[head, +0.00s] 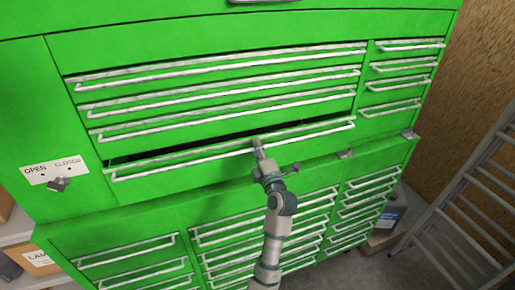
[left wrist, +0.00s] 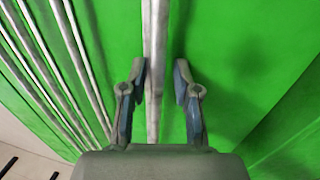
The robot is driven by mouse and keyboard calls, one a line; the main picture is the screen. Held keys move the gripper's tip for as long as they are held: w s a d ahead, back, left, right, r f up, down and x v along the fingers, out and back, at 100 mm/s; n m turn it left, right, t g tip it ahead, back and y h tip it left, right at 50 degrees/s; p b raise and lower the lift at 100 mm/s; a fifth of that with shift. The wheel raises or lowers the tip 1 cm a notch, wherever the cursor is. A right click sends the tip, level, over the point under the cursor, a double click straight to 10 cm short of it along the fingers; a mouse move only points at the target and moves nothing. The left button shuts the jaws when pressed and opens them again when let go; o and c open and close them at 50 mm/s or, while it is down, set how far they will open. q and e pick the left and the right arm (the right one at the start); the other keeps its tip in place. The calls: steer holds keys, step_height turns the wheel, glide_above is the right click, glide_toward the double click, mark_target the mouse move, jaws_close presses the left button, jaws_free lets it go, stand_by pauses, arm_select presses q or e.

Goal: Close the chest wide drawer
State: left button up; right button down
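The green chest's wide drawer (head: 205,155) is the lowest of the upper stack of wide drawers. It stands slightly out, with a dark gap along its top edge. Its long pale handle (head: 315,132) runs across the front. My left gripper (head: 258,145) is at about the middle of this handle. In the left wrist view the left gripper (left wrist: 160,80) has its fingers apart, with the handle bar (left wrist: 154,50) passing between them, nearer the left finger. I cannot tell whether either finger touches the bar. My right gripper is not in view.
Other wide drawers (head: 225,88) above and narrow drawers (head: 400,85) at the right look shut. A lower chest section (head: 130,250) has more drawers. A metal ladder (head: 470,205) leans at the right. A box (head: 35,262) sits at the lower left.

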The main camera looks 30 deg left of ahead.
arm_select(q)
steer(key=shift+a, duration=0.1)
jaws_close()
steer(key=shift+f, duration=0.1)
steer(key=shift+d, duration=0.25)
steer(key=x, duration=0.1)
steer(key=p+x, duration=0.2)
steer(key=x, duration=0.1)
steer(key=shift+f, duration=0.25)
